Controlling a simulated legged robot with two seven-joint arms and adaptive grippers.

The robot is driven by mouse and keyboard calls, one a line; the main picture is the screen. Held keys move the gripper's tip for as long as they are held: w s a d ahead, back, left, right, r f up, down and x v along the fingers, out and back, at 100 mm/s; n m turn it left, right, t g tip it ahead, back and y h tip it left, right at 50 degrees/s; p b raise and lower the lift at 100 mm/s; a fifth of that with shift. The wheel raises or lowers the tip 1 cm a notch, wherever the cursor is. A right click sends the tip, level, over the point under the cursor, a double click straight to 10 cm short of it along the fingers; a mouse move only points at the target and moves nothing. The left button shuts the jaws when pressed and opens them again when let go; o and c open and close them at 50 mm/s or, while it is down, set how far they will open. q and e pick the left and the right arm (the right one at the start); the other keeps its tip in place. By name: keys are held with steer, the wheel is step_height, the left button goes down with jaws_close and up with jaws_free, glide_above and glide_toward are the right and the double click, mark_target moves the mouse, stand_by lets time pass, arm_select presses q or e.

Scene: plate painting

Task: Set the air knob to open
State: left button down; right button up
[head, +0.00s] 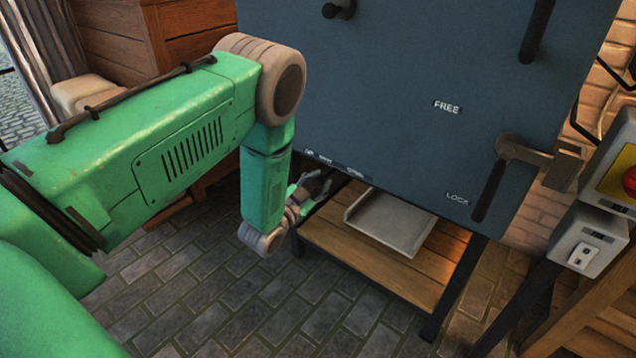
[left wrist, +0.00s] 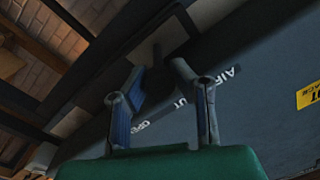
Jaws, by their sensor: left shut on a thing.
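The air knob (left wrist: 157,62) is a dark knob under the lower edge of the blue-grey cabinet (head: 420,90). In the left wrist view it stands between the fingers of my left gripper (left wrist: 160,80), which is shut on it. White lettering beside it reads AIR, with SHUT and OPEN partly covered by the fingers. In the head view my left gripper (head: 312,187) reaches under the cabinet's lower left corner, and the knob cannot be made out there. The knob's exact turn is too dark to tell. My right gripper is not in view.
A wooden shelf (head: 340,250) with a grey metal tray (head: 385,222) lies below the cabinet. A latch handle (head: 490,190) sits near the LOCK label. A control box with a red button (head: 630,181) stands at the right. Wooden crates (head: 115,35) stand behind my left arm.

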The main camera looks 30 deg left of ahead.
arm_select(q)
steer(key=s+d+p, duration=0.1)
steer(key=d, duration=0.7)
steer(key=shift+s+d+f+p, duration=0.15)
steer(key=shift+d+f+p, duration=0.2)
steer(key=shift+d+f, duration=0.1)
steer(key=c, duration=1.3)
jaws_free()
steer(key=shift+r, duration=0.15)
